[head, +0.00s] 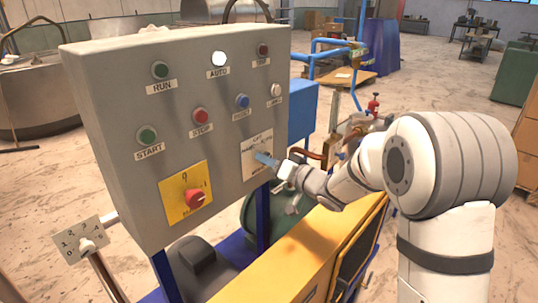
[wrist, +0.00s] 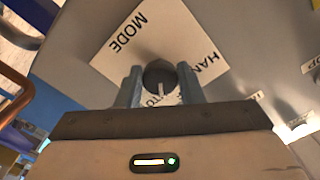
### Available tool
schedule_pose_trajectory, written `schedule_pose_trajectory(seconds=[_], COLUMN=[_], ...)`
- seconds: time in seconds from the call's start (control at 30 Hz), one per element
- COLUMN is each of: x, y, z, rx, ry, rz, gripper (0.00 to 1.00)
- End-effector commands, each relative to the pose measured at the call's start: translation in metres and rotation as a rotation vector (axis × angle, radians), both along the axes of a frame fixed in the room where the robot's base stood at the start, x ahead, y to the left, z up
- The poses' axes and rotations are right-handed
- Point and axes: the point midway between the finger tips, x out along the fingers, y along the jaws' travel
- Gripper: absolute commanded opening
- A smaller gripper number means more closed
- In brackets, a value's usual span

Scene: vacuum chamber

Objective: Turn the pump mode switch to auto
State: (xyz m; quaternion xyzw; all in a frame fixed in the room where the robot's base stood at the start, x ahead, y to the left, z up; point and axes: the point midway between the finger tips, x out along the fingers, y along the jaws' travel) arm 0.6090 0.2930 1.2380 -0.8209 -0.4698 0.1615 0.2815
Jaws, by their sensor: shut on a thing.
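The pump mode switch is a dark round knob (wrist: 158,74) on a white plate (wrist: 118,55) lettered MODE. HAND is printed to the right of the knob in the wrist view. A partly covered word ending in TO lies just below it. The knob's white line points down in that view, toward that word. My gripper (wrist: 159,88) is shut on the knob, one finger on each side. In the head view, my gripper (head: 268,161) is at the plate (head: 250,168) on the panel's lower right and hides the knob.
The grey panel (head: 110,90) carries several buttons and lamps; the white lamp (head: 219,58) above AUTO looks bright. A red rotary switch (head: 195,197) on a yellow plate sits left of my gripper. A numbered selector (head: 86,244) is at lower left. Blue pipes (head: 318,62) stand behind.

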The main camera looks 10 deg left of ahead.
Motion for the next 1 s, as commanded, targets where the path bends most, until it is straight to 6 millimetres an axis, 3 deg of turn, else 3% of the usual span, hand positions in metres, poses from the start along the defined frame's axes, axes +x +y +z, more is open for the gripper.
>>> schedule_pose_trajectory(seconds=[0.3,0.83,0.87,1.0], x=[0.0002,0.0001,0.0001,0.0], y=[0.0001,0.0001,0.0001,0.0002], z=[0.0016,0.0007,0.0007,0.0006], rx=[0.061,0.073,0.073,0.072], ry=[0.101,0.12,0.12,0.12], rz=[0.0,-0.001,-0.001,0.0], gripper=[0.11,0.11,0.36,0.48])
